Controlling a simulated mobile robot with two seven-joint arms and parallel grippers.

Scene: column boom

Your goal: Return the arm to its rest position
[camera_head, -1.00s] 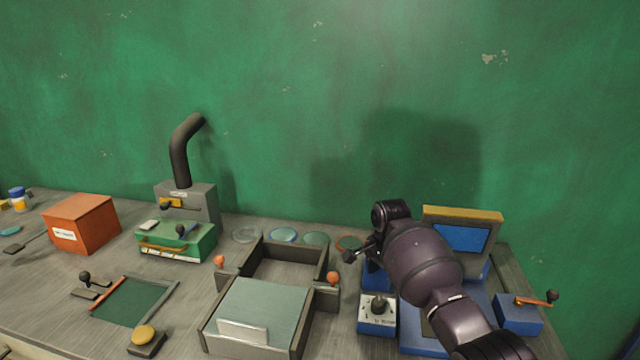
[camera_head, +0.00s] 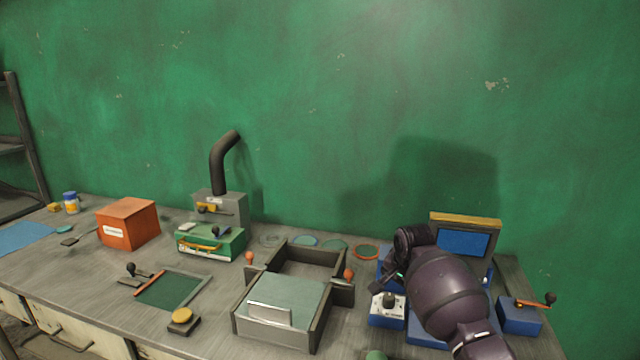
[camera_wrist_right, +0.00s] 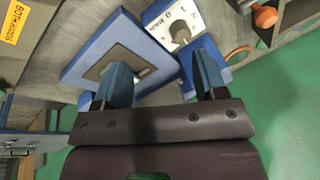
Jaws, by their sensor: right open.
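My right arm comes in from the lower right of the head view, over the blue machine with a screen (camera_head: 465,243). Its gripper (camera_head: 386,287) is near the white and blue control box with a black knob (camera_head: 388,305), and is partly hidden by the wrist. In the right wrist view my right gripper (camera_wrist_right: 160,85) has its two fingers spread apart with nothing between them. The control box (camera_wrist_right: 182,25) and a blue frame (camera_wrist_right: 115,55) lie beyond the fingers there. My left gripper is not in view.
A grey tray with a lid (camera_head: 285,295) stands left of my right arm. A blue lever box (camera_head: 519,316) is to the right. An orange box (camera_head: 128,224), a green case (camera_head: 210,243) and a yellow button (camera_head: 182,316) are farther left. The green wall stands behind.

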